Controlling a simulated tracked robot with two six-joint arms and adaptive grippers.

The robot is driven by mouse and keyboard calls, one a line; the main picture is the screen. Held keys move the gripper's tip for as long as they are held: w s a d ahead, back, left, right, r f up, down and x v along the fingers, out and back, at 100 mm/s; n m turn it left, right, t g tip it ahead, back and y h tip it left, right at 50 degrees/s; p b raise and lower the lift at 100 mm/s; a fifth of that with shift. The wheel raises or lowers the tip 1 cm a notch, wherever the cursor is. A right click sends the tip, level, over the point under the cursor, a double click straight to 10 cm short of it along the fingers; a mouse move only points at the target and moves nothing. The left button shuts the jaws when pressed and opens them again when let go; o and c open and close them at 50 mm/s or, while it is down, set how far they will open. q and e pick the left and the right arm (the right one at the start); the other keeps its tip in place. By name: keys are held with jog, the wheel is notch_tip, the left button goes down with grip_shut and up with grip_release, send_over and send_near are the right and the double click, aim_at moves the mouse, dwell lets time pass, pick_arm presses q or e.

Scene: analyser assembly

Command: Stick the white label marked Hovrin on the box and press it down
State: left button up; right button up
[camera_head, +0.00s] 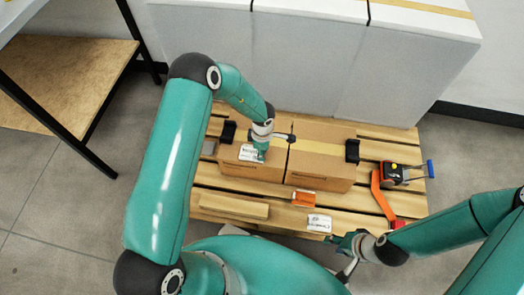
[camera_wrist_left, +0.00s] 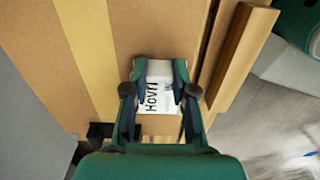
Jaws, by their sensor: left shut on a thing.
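The white label marked Hovrin (camera_wrist_left: 155,92) is between the fingers of my left gripper (camera_wrist_left: 160,92), which is shut on it. In the head view the label (camera_head: 247,154) appears over the top of the left cardboard box (camera_head: 243,172), near its front edge. I cannot tell whether it lies flat on the cardboard or just above. My left gripper (camera_head: 261,155) points down there and covers the label's right part. My right gripper (camera_head: 345,243) is by the pallet's front edge, beside another white label (camera_head: 319,222); its finger opening is unclear.
A second cardboard box (camera_head: 322,170) stands to the right on the wooden pallet (camera_head: 365,218). An orange label (camera_head: 303,198) and a loose wooden block (camera_head: 234,206) lie in front. An orange-and-black tool (camera_head: 391,174) lies at the right. Large white boxes (camera_head: 300,70) stand behind.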

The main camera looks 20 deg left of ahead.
pick_arm(q)
jog(key=shift+f, duration=0.25)
dwell(0.3)
jog(key=o, duration=0.8)
jog(key=shift+r, duration=0.1)
notch_tip(320, 180, up, 7)
jog(key=p, duration=0.8)
jog(key=shift+p, duration=0.35)
